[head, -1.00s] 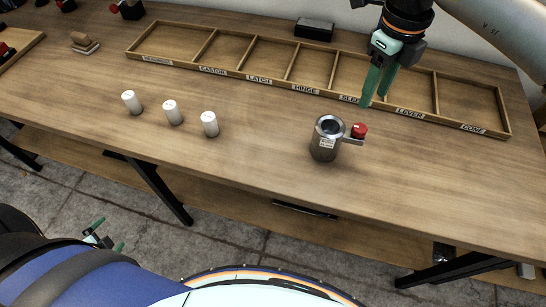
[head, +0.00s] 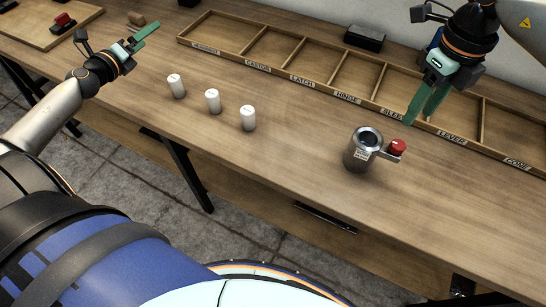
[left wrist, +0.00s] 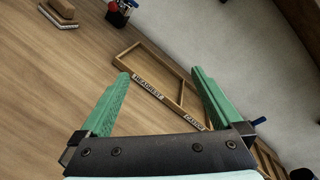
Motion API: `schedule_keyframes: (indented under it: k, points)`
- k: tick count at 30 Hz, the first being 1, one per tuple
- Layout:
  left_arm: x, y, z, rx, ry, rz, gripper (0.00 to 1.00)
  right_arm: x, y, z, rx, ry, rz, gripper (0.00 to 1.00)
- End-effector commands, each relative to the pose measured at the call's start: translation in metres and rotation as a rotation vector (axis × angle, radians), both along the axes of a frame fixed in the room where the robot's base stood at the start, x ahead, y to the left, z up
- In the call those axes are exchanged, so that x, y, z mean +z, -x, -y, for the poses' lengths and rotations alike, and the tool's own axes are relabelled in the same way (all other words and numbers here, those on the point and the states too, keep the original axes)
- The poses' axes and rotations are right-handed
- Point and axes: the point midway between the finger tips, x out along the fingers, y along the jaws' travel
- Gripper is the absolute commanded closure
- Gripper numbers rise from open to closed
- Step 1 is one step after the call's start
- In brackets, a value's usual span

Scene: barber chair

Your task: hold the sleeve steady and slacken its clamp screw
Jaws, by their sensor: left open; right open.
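The sleeve (head: 359,154) is a grey metal cylinder standing upright on the workbench, open at the top, with a small label on its front. Its clamp lug sticks out to the right and carries the red-headed clamp screw (head: 398,146). My right gripper (head: 420,112) is open and empty, above and slightly behind the red screw, fingers pointing down, apart from it. My left gripper (head: 146,38) is over the left part of the bench, far from the sleeve. In the left wrist view its green fingers (left wrist: 162,98) are spread with nothing between them.
A wooden tray (head: 290,76) with labelled compartments runs along the back of the bench. Three white cylinders (head: 212,101) stand left of the sleeve. A black box (head: 365,38) sits behind the tray. A wooden board (head: 40,30) lies far left. The bench front is clear.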

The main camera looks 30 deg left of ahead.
Motion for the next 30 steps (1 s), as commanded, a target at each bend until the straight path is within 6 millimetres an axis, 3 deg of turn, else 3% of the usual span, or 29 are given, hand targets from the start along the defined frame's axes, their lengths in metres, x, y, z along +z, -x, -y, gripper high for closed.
schedule_keyframes:
  k: [1,3,7,9,17,21,26,30]
  points:
    - [0.02,-0.014,0.015,-0.056,-0.045,0.034,0.0,0.0,0.0,0.0,0.0,0.0,0.0,0.5]
    - [0.042,-0.028,0.033,-0.124,-0.111,0.067,0.0,0.0,0.0,0.0,0.0,0.0,0.0,0.5]
    - [0.078,-0.047,0.064,-0.23,-0.23,0.129,0.0,0.0,0.0,0.0,0.0,0.0,0.0,0.5]
    - [0.087,-0.053,0.087,-0.292,-0.289,0.158,0.0,0.0,0.0,0.0,0.0,0.0,0.0,0.5]
    - [0.013,-0.045,0.177,-0.429,-0.327,0.164,0.0,0.0,0.0,0.0,0.0,0.0,0.0,0.5]
    - [-0.022,-0.033,0.244,-0.504,-0.337,0.197,0.0,0.0,0.0,0.0,0.0,0.0,0.0,0.5]
    - [-0.046,-0.011,0.333,-0.592,-0.361,0.268,0.0,0.0,0.0,0.0,0.0,0.0,0.0,0.5]
    - [-0.069,0.024,0.401,-0.713,-0.481,0.285,0.0,0.0,0.0,0.0,0.0,0.0,0.0,0.5]
